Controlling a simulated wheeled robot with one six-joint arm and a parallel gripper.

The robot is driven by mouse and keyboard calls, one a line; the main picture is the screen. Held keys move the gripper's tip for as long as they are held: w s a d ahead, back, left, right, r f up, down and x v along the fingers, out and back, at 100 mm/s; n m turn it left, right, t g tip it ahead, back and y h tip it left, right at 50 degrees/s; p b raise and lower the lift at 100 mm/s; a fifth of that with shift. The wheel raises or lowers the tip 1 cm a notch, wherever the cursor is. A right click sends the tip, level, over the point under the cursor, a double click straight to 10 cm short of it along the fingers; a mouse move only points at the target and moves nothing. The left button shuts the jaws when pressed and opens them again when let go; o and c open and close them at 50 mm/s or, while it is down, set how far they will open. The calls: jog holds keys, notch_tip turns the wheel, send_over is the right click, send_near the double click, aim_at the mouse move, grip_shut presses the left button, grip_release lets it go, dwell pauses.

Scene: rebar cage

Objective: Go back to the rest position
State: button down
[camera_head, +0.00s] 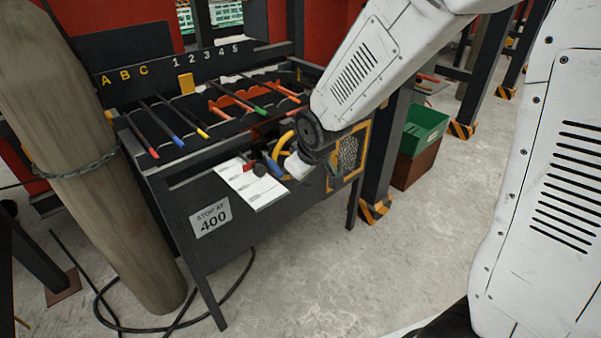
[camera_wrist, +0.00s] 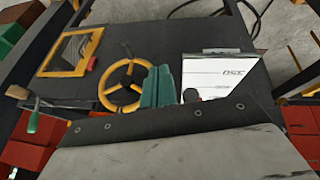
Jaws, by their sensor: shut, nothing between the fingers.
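My gripper (camera_head: 298,164) is at the end of my white arm, at the front edge of the black bench (camera_head: 225,160), over its lower front part. In the wrist view, two teal fingers (camera_wrist: 157,87) show side by side, shut with nothing between them. They are in front of a yellow handwheel (camera_wrist: 123,85) and beside a white sheet (camera_wrist: 225,78). In the head view my arm partly hides the handwheel (camera_head: 283,150). The white sheet (camera_head: 252,186) lies to the left of my gripper.
Bars with coloured ends (camera_head: 183,120) lie in the bench rack. A dark column (camera_head: 385,150) and a green bin (camera_head: 424,128) stand at the right. A black cable (camera_head: 110,310) lies on the floor. Open floor (camera_head: 400,245) is at the front right.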

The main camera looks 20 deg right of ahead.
jog(key=s+d+r+m+g, duration=0.2)
jog(key=s+r, duration=0.5)
jog(key=s, duration=0.7)
jog(key=s+d+r+m+g, duration=0.1)
jog(key=s+d+r+m, duration=0.3)
jog(key=s, duration=0.9)
notch_tip(320, 180, up, 4)
jog(key=shift+s+d+r+g+h, duration=0.15)
jog(key=shift+s+d+g+h, duration=0.2)
jog(key=shift+d, duration=0.7)
